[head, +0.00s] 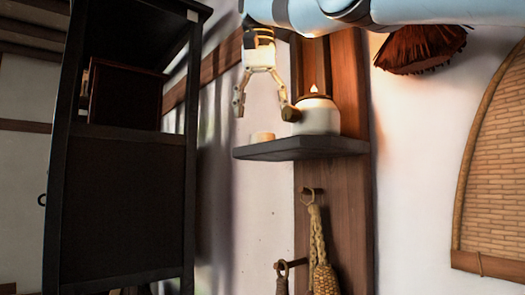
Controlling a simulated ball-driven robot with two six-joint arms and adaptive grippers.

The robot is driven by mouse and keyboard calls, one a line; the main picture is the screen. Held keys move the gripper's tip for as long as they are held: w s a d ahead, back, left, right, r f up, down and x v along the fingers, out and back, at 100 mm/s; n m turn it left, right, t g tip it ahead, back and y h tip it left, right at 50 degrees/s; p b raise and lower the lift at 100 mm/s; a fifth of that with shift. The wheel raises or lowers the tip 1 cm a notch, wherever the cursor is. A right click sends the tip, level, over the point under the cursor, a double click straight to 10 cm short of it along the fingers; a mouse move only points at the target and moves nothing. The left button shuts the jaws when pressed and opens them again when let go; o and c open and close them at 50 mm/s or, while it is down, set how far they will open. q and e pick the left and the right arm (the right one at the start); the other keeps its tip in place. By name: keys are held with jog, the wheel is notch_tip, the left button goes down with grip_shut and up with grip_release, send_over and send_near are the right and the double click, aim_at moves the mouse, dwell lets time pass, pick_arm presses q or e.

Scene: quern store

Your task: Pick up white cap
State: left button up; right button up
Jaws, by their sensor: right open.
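A small white cap (262,137), pale with a tan side, sits on the dark wall shelf (300,147) near its left end. My right gripper (263,107) hangs from above with its two fingers spread apart, pointing down. It is open and empty, a little above the cap, with the cap below the gap between the fingers. The right finger is close to a white jar; I cannot tell whether they touch. My left gripper is not in view.
The white rounded jar (317,117) stands on the shelf right of the cap, with a small flame-like light above it. A tall dark cabinet (120,205) stands at left. Braided cords (318,245) hang below the shelf. A woven panel (496,170) is at right.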

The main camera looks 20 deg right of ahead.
aim_at(256, 137)
jog(key=b+x, duration=0.2)
jog(key=x, duration=0.2)
jog(key=shift+s+d+f+b, duration=0.1)
jog(key=shift+d+f+b, duration=0.05)
jog(key=shift+f+b, duration=0.25)
jog(key=shift+f, duration=0.2)
jog(key=shift+w, duration=0.35)
jog(key=shift+s+r, duration=0.1)
jog(key=shift+s, duration=0.05)
jog(key=c, duration=0.4)
jog(key=shift+c, duration=1)
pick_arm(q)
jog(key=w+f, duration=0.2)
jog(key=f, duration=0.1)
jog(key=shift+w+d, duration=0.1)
pick_arm(e)
jog(key=c, duration=0.6)
